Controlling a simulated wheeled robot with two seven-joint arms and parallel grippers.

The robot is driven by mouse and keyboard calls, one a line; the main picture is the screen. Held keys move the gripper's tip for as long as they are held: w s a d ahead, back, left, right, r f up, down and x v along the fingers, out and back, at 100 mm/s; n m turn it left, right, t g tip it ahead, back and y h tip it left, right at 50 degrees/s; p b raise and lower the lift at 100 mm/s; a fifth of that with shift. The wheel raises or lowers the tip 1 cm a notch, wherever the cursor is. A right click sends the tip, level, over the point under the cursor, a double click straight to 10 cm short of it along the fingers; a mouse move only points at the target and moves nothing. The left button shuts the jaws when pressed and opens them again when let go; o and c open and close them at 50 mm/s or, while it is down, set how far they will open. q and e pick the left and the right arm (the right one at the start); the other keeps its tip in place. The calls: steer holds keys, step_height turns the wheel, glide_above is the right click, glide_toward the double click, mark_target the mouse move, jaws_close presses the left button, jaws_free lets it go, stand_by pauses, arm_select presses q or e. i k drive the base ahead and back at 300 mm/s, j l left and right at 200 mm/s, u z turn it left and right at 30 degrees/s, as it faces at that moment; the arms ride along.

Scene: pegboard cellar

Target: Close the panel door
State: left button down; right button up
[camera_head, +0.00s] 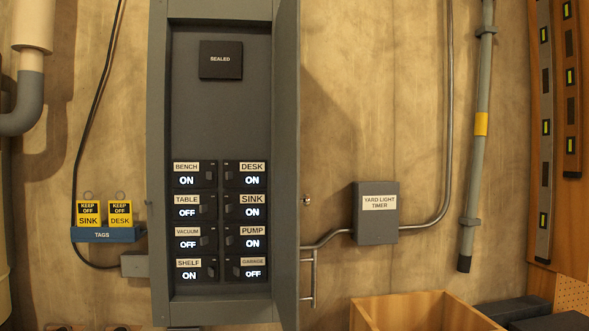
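The grey electrical panel (158,180) is mounted on the wall left of centre, its inside in plain view. The panel door (286,150) stands open at the right side of the box, seen nearly edge-on and swung out toward me. A small metal knob (306,200) shows just right of the door's edge. Inside are two columns of labelled switches. BENCH, DESK, SINK, PUMP and SHELF read ON; TABLE, VACUUM and GARAGE read OFF. A black SEALED plate (221,60) sits above them. Neither of my grippers is in view.
Right of the door are a grey yard light timer box (376,212) and conduit (448,120). A blue tag holder (103,235) with two yellow tags hangs at left. A wooden box (430,312) stands at lower right. The wall between door and timer is largely bare.

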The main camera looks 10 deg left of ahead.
mark_target(286, 61)
steer(key=l+u, duration=0.4)
steer(key=k+l+u, duration=0.1)
steer(key=l+u, duration=0.3)
steer(key=l, duration=0.15)
steer(key=k+l+u, duration=0.1)
steer(key=l+u, duration=0.3)
